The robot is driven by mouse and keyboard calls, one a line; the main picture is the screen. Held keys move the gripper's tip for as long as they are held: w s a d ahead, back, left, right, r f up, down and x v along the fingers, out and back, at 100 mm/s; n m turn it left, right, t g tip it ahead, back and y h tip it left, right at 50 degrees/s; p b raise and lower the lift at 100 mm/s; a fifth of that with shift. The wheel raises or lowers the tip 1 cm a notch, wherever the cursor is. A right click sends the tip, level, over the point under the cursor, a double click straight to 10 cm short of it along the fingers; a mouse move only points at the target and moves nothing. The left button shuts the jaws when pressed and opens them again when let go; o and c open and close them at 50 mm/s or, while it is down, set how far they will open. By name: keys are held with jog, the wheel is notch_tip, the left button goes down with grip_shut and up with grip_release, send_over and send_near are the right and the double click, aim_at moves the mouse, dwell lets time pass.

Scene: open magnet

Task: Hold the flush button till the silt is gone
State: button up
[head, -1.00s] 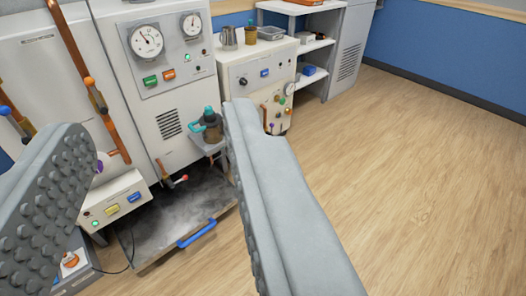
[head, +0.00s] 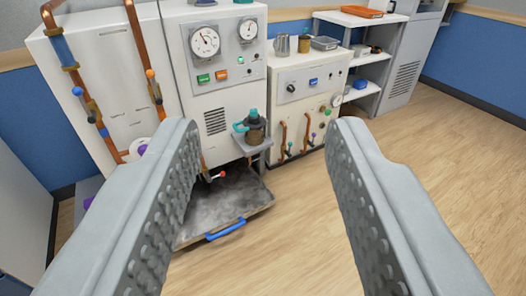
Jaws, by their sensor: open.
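My gripper (head: 264,122) is open and empty, its two grey studded fingers spread in the foreground. Between and beyond them stands a white cabinet with two dials. Its panel has a green button (head: 203,78) and an orange button (head: 222,75); I cannot read which button is flush. A shallow tray (head: 238,196) with a blue handle lies on the floor below, its inside covered in grey, silt-like dirt. The low box with yellow and blue buttons, seen earlier, is hidden behind my left finger. No finger visibly touches a button.
A teal-lidded jug (head: 255,132) stands on a small side shelf. A second white unit (head: 300,102) with copper-coloured levers is to its right, then open shelving (head: 368,62). Copper pipes (head: 75,75) run up the left cabinet. The wooden floor at right is clear.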

grip_shut()
dwell(1.5)
